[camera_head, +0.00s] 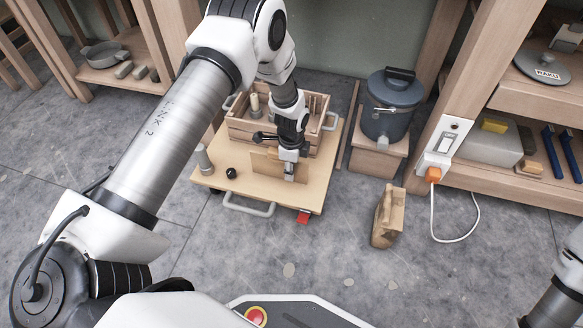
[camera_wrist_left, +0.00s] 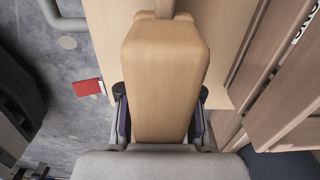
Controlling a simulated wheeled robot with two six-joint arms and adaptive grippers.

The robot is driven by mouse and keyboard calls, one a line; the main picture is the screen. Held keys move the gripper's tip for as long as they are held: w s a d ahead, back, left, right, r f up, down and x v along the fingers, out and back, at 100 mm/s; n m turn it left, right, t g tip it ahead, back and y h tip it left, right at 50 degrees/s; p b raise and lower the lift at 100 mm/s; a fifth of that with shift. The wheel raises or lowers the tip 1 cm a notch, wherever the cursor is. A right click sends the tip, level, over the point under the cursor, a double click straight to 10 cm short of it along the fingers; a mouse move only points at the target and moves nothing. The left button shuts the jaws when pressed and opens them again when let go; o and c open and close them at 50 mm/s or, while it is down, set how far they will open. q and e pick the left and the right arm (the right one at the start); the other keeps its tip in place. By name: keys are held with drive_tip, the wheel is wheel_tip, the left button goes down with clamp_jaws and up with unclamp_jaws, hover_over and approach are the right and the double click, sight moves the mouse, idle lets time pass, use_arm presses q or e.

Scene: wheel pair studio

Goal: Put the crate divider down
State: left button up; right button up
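The crate divider (camera_head: 266,164) is a light wooden board, upright just in front of the wooden crate (camera_head: 240,132) on the low platform (camera_head: 235,188). I cannot tell whether its lower edge touches the platform. My left gripper (camera_head: 290,172) is at the divider's right part, pointing down. In the left wrist view, the fingers (camera_wrist_left: 160,115) lie on both sides of a thick wooden piece of the divider (camera_wrist_left: 165,75), closed against it. The gripper hides part of the board. Of my right arm only a piece shows at the lower right; its gripper is out of view.
On the platform stand a grey cone-shaped thing (camera_head: 204,159) and a black knob (camera_head: 231,173). A grey lidded bucket (camera_head: 392,105) stands on a wooden block at right. A wooden piece (camera_head: 388,217) and a white cable (camera_head: 470,232) are on the floor.

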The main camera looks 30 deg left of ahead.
use_arm(q)
wheel_tip(320, 180, up, 12)
drive_tip(key=p, duration=0.6)
drive_tip(key=shift+f+p, duration=0.25)
drive_tip(key=shift+p, duration=0.1)
drive_tip(key=shift+r, duration=0.4)
